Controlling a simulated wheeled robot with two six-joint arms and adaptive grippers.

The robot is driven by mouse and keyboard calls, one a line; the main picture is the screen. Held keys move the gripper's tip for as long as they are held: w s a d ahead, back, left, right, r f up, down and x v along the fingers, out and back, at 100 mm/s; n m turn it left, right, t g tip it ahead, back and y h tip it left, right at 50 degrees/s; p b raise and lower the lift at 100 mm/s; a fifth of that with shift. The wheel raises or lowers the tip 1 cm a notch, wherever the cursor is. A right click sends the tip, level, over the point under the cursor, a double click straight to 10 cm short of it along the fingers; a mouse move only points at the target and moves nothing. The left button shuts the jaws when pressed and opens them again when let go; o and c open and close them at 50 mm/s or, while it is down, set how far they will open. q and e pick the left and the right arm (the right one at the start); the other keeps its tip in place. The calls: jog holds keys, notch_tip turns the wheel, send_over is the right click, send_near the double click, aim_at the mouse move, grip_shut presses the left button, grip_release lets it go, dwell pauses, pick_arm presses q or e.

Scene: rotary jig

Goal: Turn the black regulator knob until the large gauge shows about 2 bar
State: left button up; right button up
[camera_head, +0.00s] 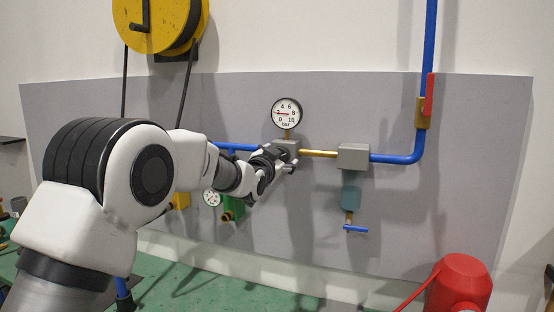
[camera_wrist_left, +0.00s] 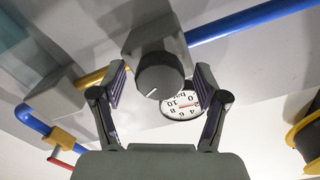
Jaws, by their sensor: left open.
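The black regulator knob (camera_wrist_left: 160,76) has a white pointer line and sits on the front of a grey block (camera_wrist_left: 157,35). My left gripper (camera_head: 283,160) is open; in the left wrist view its fingers stand on both sides of the knob, with gaps visible. In the head view the gripper hides most of the knob. The large gauge (camera_head: 286,113) is above the block, white-faced, marked 0 to 10 bar. Its red needle points left, near the 2 mark; the exact reading is too small to tell. The gauge also shows upside down in the wrist view (camera_wrist_left: 181,106). My right gripper is not in view.
A brass pipe (camera_head: 319,153) leads right to another grey block (camera_head: 353,156) and a blue pipe (camera_head: 396,158). A red-handled valve (camera_head: 428,95) is on the right. A small gauge (camera_head: 212,197) is below my arm. A red vessel (camera_head: 460,283) stands lower right.

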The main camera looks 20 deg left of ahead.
pick_arm(q)
jog(key=s, duration=1.1)
jog(key=shift+s+a, duration=0.2)
jog(key=shift+s, duration=0.15)
jog(key=shift+f, duration=0.15)
